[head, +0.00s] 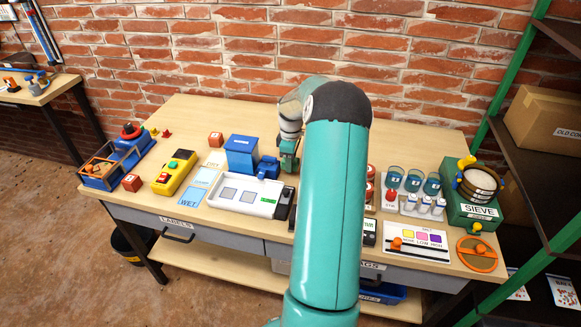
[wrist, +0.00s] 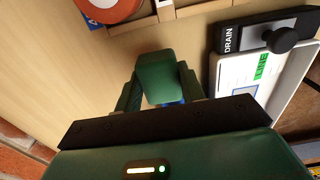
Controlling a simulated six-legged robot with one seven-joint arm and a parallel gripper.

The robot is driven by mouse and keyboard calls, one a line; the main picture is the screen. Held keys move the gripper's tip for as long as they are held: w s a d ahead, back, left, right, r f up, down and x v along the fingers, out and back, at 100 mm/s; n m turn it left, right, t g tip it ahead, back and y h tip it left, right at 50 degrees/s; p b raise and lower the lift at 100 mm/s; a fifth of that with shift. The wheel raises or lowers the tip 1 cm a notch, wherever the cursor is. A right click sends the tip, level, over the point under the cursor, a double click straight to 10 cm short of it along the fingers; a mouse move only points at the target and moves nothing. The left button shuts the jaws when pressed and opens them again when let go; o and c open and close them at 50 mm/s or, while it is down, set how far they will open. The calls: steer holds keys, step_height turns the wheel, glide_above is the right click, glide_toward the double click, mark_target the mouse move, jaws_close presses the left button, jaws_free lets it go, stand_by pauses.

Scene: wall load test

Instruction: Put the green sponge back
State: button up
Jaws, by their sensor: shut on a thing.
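In the wrist view a dark green block, which looks like the green sponge (wrist: 158,76), sits between the fingers of my gripper (wrist: 160,88). The gripper is shut on it, and a bit of blue shows just below the block. In the head view my gripper (head: 289,158) points down behind the white tray (head: 225,203), close to the right of a small blue block (head: 268,168). My own arm hides part of the bench there. I cannot tell whether the block touches the bench.
The tray has a black drain knob (wrist: 283,40) at its end. A blue box (head: 242,155) stands behind the tray. A yellow control box (head: 174,172) is to the left. Cups (head: 414,180) and a green sieve (head: 474,207) stand at right. The back of the bench is mostly clear.

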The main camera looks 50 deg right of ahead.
steer(key=shift+f, duration=1.55)
steer(key=o, duration=0.9)
steer(key=shift+f, duration=0.15)
steer(key=shift+o, duration=0.2)
steer(key=shift+w, duration=0.1)
